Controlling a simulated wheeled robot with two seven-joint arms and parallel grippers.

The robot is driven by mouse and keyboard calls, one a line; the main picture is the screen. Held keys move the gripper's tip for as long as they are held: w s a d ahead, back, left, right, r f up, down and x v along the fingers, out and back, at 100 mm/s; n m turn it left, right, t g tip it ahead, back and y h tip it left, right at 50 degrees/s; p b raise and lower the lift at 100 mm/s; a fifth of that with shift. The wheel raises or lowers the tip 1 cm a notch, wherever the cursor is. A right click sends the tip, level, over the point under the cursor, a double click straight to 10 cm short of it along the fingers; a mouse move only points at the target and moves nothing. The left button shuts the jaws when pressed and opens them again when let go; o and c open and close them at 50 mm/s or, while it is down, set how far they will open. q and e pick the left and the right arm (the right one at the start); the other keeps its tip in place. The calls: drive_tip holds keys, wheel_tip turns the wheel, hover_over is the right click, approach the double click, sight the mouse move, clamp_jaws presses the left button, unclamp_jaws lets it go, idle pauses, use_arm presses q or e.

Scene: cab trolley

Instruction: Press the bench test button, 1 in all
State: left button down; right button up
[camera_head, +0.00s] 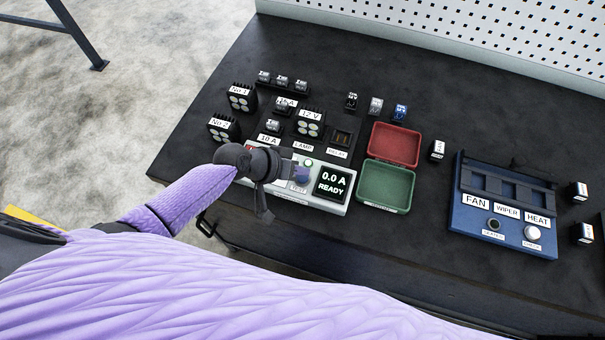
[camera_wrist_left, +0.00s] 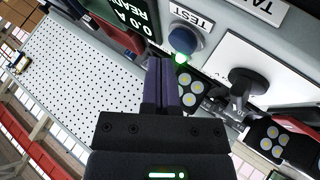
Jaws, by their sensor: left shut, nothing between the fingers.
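The bench test unit is a pale box (camera_head: 340,207) at the front of the dark bench, and its display (camera_head: 332,184) reads "0.0 A READY". Its round blue test button (camera_head: 303,174) sits left of the display, above a TEST label. In the left wrist view the blue button (camera_wrist_left: 186,39) is clear, with a lit green lamp (camera_wrist_left: 181,60) beside it. My left gripper (camera_head: 290,168) is shut and empty, close beside the button. In the wrist view its fingertips (camera_wrist_left: 160,66) lie just off the button; I cannot tell their height above the panel. My right gripper is out of view.
Red (camera_head: 394,145) and green (camera_head: 386,186) trays lie right of the unit. A blue fuse panel (camera_head: 503,205) with FAN, WIPER and HEAT labels stands farther right. Lamp blocks (camera_head: 242,98) and small fuses lie behind. A white pegboard (camera_head: 470,35) closes the back.

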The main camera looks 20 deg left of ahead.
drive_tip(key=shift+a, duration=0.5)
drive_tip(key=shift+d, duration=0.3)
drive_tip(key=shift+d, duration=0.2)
use_arm(q)
drive_tip(key=shift+f, duration=0.1)
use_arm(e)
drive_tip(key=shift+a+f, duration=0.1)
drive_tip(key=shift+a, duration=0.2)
use_arm(q)
drive_tip(key=shift+f+b, duration=0.35)
drive_tip(key=shift+b, duration=0.05)
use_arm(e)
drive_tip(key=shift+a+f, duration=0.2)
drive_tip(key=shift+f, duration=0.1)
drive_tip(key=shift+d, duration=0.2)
